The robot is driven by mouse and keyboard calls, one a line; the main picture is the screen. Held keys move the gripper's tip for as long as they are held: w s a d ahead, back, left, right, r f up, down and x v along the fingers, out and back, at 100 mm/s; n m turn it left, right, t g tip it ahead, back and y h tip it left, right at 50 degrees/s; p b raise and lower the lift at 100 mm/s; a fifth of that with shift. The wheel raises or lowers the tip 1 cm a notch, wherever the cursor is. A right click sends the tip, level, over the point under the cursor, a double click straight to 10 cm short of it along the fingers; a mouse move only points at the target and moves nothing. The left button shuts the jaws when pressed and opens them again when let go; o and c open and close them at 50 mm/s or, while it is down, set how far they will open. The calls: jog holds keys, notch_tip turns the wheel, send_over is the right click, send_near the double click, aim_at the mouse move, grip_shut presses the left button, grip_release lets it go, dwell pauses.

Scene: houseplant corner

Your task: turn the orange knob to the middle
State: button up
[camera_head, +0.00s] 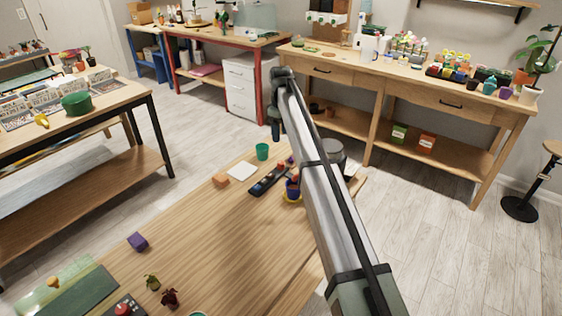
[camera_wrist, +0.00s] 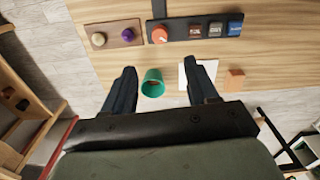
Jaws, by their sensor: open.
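In the head view the knob (camera_head: 281,167) shows small at the far end of the panel (camera_head: 266,181), beside my arm. My gripper (camera_wrist: 161,68) is open and empty, fingers spread wide. The knob lies beyond the fingertips, roughly between their lines, untouched. The knob's pointer direction is too small to tell. In the head view my gripper (camera_head: 276,128) is above the table's far edge.
A green cup (camera_wrist: 153,83) stands between my fingers in the wrist view. A white tile (camera_wrist: 208,66) and an orange block (camera_wrist: 234,79) lie to the right. A wooden board (camera_wrist: 114,34) with yellowish and purple knobs lies left. The table's middle (camera_head: 215,235) is clear.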

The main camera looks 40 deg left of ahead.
aim_at(281, 162)
notch_tip(281, 162, down, 14)
jog(key=shift+r, duration=0.25)
dwell(0.3)
jog(key=c, duration=1.1)
